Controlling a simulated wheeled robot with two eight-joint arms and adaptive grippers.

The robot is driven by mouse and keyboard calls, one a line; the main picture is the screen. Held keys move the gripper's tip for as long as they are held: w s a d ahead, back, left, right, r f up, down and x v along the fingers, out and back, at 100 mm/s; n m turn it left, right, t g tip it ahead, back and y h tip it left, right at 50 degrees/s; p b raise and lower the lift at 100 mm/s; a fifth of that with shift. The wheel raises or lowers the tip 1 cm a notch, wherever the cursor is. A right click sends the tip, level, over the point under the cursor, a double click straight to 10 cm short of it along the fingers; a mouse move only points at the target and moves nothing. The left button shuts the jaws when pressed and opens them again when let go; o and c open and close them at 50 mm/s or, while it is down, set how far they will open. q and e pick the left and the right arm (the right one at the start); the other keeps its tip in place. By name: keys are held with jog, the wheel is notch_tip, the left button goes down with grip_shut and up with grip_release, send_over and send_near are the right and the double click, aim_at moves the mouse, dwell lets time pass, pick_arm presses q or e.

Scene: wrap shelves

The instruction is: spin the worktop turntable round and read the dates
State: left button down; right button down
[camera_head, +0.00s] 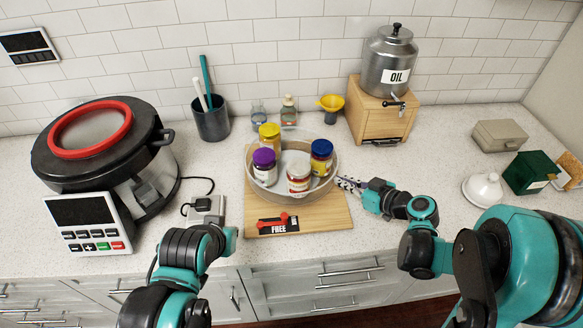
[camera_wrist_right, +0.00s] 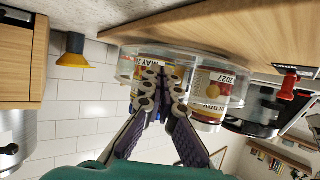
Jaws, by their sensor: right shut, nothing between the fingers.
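The turntable (camera_head: 264,196) is a round tray with a low see-through wall on a wooden board (camera_head: 322,219). My left gripper's fingers do not show.
A red lever (camera_head: 274,221) lies by a "FREE" label on the board's front. A large pot (camera_head: 150,180) stands left, an oil can (camera_head: 389,62) on a wooden stand (camera_head: 378,117) behind right.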

aim_at(313, 195)
dwell(0.3)
jog(key=shift+s+a, duration=0.65)
jog(key=shift+s, duration=0.3)
jog(key=shift+s+a, duration=0.7)
jog(key=shift+s, duration=0.2)
jog(key=shift+s+a, duration=0.75)
jog(key=shift+a, duration=0.15)
jog(key=shift+s+a, duration=0.75)
jog(key=shift+a, duration=0.15)
